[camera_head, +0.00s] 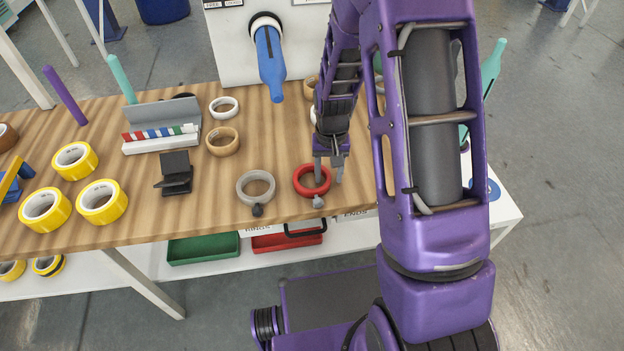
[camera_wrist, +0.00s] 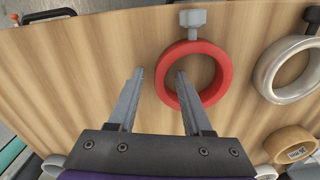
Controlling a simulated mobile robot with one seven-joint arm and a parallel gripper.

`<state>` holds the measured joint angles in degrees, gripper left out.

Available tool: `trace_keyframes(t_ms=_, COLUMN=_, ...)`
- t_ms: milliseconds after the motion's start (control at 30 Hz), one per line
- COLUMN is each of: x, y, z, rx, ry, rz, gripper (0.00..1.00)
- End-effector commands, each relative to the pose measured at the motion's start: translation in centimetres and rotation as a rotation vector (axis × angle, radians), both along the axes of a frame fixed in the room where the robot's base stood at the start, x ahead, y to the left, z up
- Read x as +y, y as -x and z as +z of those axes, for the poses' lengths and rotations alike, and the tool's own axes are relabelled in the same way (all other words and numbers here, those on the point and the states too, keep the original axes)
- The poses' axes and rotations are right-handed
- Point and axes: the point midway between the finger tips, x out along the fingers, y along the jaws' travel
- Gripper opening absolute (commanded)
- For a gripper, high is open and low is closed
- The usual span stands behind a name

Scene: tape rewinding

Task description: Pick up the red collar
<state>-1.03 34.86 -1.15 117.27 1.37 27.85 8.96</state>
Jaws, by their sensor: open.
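The red collar (camera_head: 298,184) lies flat on the wooden table near its front edge, with a grey knob on its near side. It also shows in the wrist view (camera_wrist: 225,75), with the knob at the top. My gripper (camera_head: 328,178) points down at the collar's right side in the head view. In the wrist view my gripper (camera_wrist: 160,75) is open and empty. One finger is over the ring's hole and the other is outside the ring, with part of the rim between them. Whether the fingertips touch the collar or table cannot be told.
A grey collar (camera_head: 243,191) lies left of the red one; it is on the right in the wrist view (camera_wrist: 268,78). A black stand (camera_head: 176,175), a tan tape roll (camera_head: 222,142) and yellow tape rolls (camera_head: 101,202) lie further left. Green (camera_head: 203,250) and red (camera_head: 285,240) trays sit below.

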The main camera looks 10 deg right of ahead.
Motion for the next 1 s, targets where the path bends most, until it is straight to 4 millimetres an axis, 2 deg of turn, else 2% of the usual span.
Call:
trace_keyframes(t_ms=133, x=0.0, y=-0.01, z=0.04, rx=0.0, ry=0.0, rz=0.0, gripper=0.48)
trace_keyframes(t_ms=400, x=0.0, y=0.0, z=0.05, rx=0.0, ry=0.0, rz=0.0, gripper=0.0)
trace_keyframes(t_ms=1000, x=-0.01, y=-0.01, z=0.07, rx=0.0, ry=0.0, rz=0.0, gripper=0.0)
